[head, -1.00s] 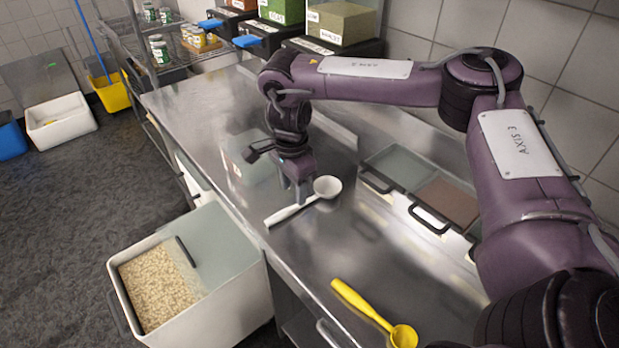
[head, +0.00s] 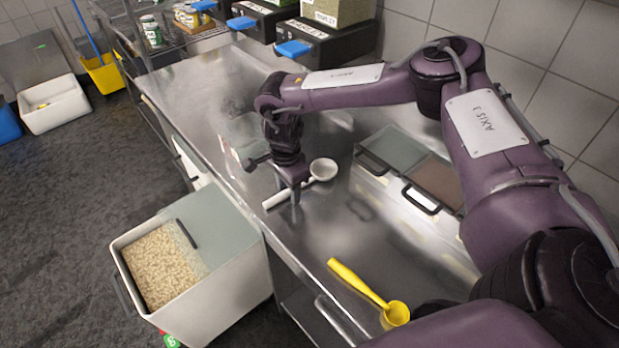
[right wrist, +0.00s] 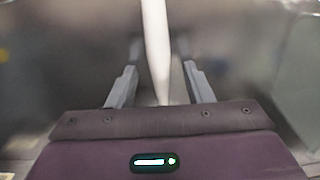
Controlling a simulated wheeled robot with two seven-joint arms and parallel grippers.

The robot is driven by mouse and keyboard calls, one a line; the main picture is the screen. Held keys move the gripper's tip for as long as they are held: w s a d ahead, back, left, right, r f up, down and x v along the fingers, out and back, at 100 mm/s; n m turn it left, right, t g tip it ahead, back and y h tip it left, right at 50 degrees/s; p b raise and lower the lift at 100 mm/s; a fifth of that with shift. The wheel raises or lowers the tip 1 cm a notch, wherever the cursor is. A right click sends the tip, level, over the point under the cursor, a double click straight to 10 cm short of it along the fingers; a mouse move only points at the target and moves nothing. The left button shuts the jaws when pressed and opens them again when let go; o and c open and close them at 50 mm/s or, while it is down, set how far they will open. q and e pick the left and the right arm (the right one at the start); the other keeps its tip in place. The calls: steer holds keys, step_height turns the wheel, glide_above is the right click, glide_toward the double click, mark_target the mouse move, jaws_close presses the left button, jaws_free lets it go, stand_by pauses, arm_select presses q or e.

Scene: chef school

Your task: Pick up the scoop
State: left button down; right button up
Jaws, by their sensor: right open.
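A white scoop (head: 323,169) lies on the steel counter, its bowl toward the back right and its handle (head: 275,201) pointing to the front left edge. My right gripper (head: 296,196) points down over the handle, open. In the right wrist view the white handle (right wrist: 157,45) runs between the two spread fingers (right wrist: 160,68), with space on both sides. The gripper hides part of the handle in the head view. A second, yellow scoop (head: 361,285) lies apart, nearer me on the counter. My left gripper is not in view.
Two lidded containers (head: 393,150) (head: 434,181) are set at the counter's wall side. A clear box (head: 240,145) stands behind the gripper. A grain bin (head: 222,296) stands open below the counter's left edge. Blue-handled dark bins (head: 315,48) line the back.

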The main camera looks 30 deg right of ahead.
steer(key=c, duration=0.6)
jaws_close()
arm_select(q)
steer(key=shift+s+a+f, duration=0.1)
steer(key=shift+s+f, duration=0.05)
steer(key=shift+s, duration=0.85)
